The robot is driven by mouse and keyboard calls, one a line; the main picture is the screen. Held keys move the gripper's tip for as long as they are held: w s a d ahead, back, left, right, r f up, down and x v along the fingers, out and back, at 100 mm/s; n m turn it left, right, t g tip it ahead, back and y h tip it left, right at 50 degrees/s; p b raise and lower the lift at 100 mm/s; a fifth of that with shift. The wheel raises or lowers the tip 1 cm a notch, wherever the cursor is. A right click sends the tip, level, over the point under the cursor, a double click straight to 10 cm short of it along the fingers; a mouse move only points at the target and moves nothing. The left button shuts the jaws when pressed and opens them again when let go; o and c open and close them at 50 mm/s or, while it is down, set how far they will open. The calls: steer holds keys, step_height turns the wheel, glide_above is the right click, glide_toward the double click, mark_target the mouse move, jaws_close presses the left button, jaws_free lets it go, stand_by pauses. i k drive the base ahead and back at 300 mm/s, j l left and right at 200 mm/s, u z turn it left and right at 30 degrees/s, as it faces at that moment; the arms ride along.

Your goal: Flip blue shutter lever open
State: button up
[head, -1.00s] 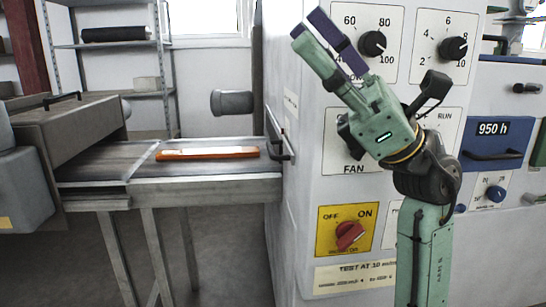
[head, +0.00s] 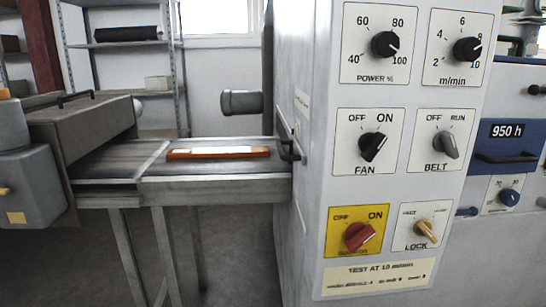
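My gripper is not in view, and no part of my arm shows in the head view. A small dark blue handle (head: 467,211) sticks out low beside the right edge of the white control panel (head: 310,215). It may be the shutter lever, but it is too small to tell, and I cannot make out its position. No lever labelled as a shutter shows.
The panel carries a power knob (head: 384,44), a fan knob (head: 373,146), a belt knob (head: 446,144), a red switch (head: 359,237) and a lock key (head: 427,231). An orange piece (head: 218,153) lies on the conveyor (head: 215,189). A blue box (head: 512,147) marked "950 h" is at right.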

mark_target(473, 210)
steer(key=l+z, duration=0.1)
steer(key=z, duration=0.3)
steer(key=k+l+z, duration=0.1)
steer(key=z, duration=0.3)
steer(key=l+z, duration=0.15)
steer(key=z, duration=0.25)
steer(key=l+z, duration=0.15)
steer(key=z, duration=0.25)
